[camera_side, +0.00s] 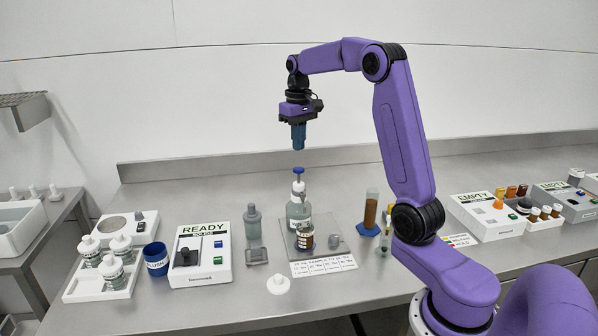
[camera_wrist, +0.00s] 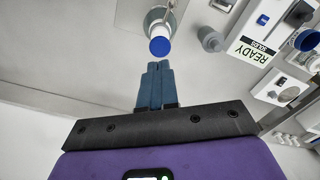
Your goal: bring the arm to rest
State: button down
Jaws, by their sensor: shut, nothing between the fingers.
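My gripper (camera_side: 298,136) points down in the side view, in the air above a pump bottle (camera_side: 297,209) with a blue top. Its blue-grey fingers are shut with nothing between them. In the wrist view the closed fingertips (camera_wrist: 158,66) appear just below the pump's blue cap (camera_wrist: 160,46). In the side view there is a clear gap between the fingertips and that cap. The purple arm is mine and is raised and bent over the bench.
The air around my gripper is clear.

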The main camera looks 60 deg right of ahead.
jog(key=shift+r, duration=0.5)
jog(key=s+a+f+n, duration=0.2)
jog(key=s+a+n, duration=0.25)
jog(key=a, duration=0.65)
jog(key=s+a+f+n, duration=0.1)
jog(key=s+a+n, duration=0.3)
jog(key=a, duration=0.6)
jog(key=s+a+f+n, duration=0.2)
jog(key=s+f+n, duration=0.1)
jog(key=s, duration=0.8)
jog(key=s+a+f+n, duration=0.2)
jog(key=s+f+n, duration=0.1)
jog(key=s, duration=0.9)
jog(key=shift+s+a+n, duration=0.2)
jog(key=shift+a+n, duration=0.2)
jog(key=shift+n, duration=0.15)
